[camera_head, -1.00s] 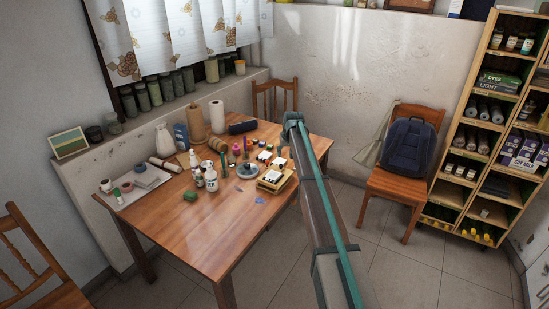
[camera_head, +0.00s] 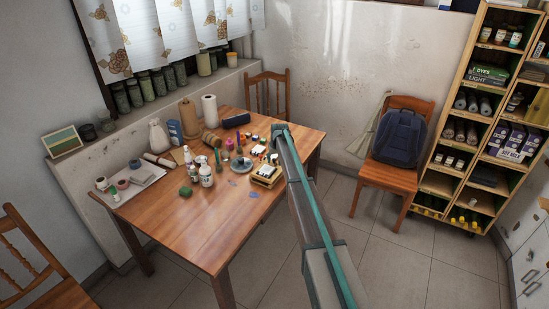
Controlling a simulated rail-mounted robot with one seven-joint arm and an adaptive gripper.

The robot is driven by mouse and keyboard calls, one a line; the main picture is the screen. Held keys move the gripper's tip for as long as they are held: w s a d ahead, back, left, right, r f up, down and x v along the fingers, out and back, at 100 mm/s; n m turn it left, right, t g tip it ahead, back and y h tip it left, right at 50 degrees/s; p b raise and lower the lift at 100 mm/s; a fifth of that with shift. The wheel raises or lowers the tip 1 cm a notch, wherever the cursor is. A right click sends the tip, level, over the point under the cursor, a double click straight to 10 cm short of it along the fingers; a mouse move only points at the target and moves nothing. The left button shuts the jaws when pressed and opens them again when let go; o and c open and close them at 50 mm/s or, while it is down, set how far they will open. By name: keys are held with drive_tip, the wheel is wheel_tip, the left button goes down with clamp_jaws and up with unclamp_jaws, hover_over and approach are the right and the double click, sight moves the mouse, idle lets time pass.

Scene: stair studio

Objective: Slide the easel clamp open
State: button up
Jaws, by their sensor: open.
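No easel and no easel clamp can be made out in the head view. My arm reaches up from the bottom right over the right side of the wooden table (camera_head: 195,245). Its far visible end is beside the table's right edge. I cannot make out my gripper or its fingers; they do not show past that end.
The table holds bottles, paper rolls, a white tray (camera_head: 136,187) and a small wooden box (camera_head: 265,175). A chair with a blue backpack (camera_head: 401,137) stands right of the arm, beside a stocked shelf (camera_head: 465,145). Floor between table and chair is clear.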

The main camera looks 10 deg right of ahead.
clamp_jaws()
drive_tip(key=shift+d+f, duration=0.1)
idle(0.4)
